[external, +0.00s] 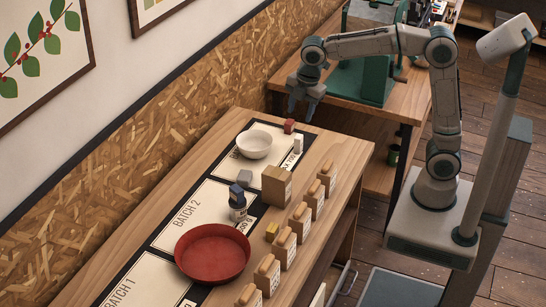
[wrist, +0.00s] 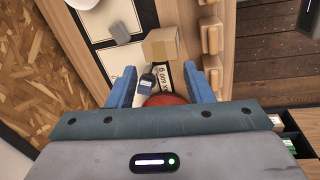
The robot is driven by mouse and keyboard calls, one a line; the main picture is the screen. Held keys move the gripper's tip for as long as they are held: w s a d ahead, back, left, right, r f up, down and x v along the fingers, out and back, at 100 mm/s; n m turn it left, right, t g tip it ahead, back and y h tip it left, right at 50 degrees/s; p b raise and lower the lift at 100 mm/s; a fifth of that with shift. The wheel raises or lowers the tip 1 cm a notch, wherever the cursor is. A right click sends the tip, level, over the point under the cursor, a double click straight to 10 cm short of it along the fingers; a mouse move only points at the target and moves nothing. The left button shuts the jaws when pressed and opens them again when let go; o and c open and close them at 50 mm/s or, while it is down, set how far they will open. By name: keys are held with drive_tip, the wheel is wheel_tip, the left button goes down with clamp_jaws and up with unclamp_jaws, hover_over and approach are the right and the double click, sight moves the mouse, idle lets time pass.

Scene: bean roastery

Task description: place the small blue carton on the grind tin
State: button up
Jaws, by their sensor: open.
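A small blue carton (external: 236,191) shows near the middle of the table in the external view, apparently on top of a dark container with a pale label, which looks like the grind tin (external: 238,211). Their exact contact is too small to tell. In the wrist view the blue carton (wrist: 147,87) shows just beyond and between the fingers, by a dark round shape. My gripper (external: 305,108) is open and empty, raised over the far end of the table, well away from both. Its blue fingers also show in the wrist view (wrist: 168,88).
A red tray (external: 212,254) stands close in front of the tin. A grey block (external: 244,178), a tan box (external: 276,186) and a white bowl (external: 254,145) stand behind it. A small red block (external: 289,126) is at the far end.

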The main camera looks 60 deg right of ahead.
drive_tip(key=s+d+f+m, duration=0.2)
drive_tip(key=s+d+m, duration=0.1)
drive_tip(key=s+m, duration=0.2)
drive_tip(key=s+d+f+m+t, duration=0.1)
drive_tip(key=s+d+m, duration=0.3)
drive_tip(key=s, duration=0.5)
drive_tip(key=s+d+f+m+t, duration=0.1)
drive_tip(key=s+d+f+m, duration=0.1)
drive_tip(key=s+d+m, duration=0.2)
drive_tip(key=s+m, duration=0.3)
drive_tip(key=shift+s+d+f, duration=0.15)
drive_tip(key=shift+s+f, duration=0.05)
drive_tip(key=shift+f, duration=0.15)
